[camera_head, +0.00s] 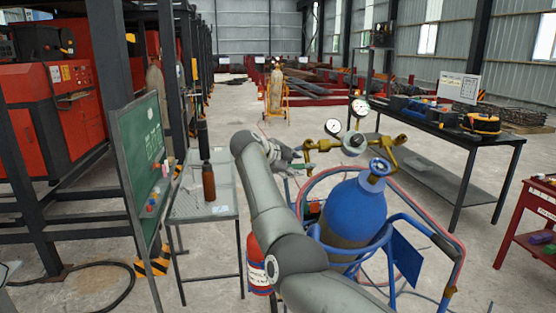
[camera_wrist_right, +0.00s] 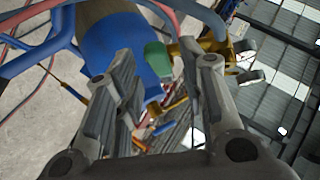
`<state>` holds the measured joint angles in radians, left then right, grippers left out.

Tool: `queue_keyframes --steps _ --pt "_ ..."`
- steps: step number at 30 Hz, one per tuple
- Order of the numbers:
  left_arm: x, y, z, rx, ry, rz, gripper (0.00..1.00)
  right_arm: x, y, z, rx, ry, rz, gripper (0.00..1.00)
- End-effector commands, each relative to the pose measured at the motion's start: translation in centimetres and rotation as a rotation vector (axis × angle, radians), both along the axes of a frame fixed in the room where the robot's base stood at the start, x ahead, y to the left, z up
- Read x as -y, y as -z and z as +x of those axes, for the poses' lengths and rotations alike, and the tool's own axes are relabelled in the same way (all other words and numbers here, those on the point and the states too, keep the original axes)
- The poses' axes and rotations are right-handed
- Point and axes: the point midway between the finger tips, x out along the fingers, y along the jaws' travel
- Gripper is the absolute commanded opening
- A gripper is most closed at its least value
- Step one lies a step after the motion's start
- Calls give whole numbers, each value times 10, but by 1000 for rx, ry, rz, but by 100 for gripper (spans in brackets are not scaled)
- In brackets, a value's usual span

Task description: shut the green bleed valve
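The blue gas cylinder (camera_head: 352,212) stands in a blue cart, with a brass regulator (camera_head: 325,145) and two round gauges above it. The green bleed valve handle (camera_head: 301,166) shows small at the left end of the brass fitting. In the right wrist view, the green handle (camera_wrist_right: 157,60) lies ahead, in the gap between my fingertips. My right gripper (camera_head: 290,157) reaches up to the left side of the regulator; its two fingers (camera_wrist_right: 166,68) stand apart, with no visible grip on the handle. I cannot tell whether they touch it. My left gripper is out of view.
Red hoses loop around the cart. A dark workbench (camera_head: 440,122) stands right.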

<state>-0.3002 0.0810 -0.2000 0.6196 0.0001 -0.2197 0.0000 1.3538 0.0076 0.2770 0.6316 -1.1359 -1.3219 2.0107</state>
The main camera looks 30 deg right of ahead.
Motion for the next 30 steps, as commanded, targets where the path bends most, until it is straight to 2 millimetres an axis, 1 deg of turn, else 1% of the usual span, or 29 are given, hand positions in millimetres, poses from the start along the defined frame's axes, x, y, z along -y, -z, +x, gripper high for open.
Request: queue_keyframes --steps 1,5,6,13,18,30 --pt "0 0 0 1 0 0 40 -9 -6 -2 3 -2 -2 38" --pt "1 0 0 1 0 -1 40 -27 -16 -10 3 -2 -1 38" --pt "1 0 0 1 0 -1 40 -34 -21 -12 4 -3 -1 38" --pt "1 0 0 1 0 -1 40 -62 -38 -24 0 -2 0 38" --pt "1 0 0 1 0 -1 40 -69 -43 -28 -1 0 0 38" --pt "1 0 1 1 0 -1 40 -70 -44 -28 0 0 0 38"
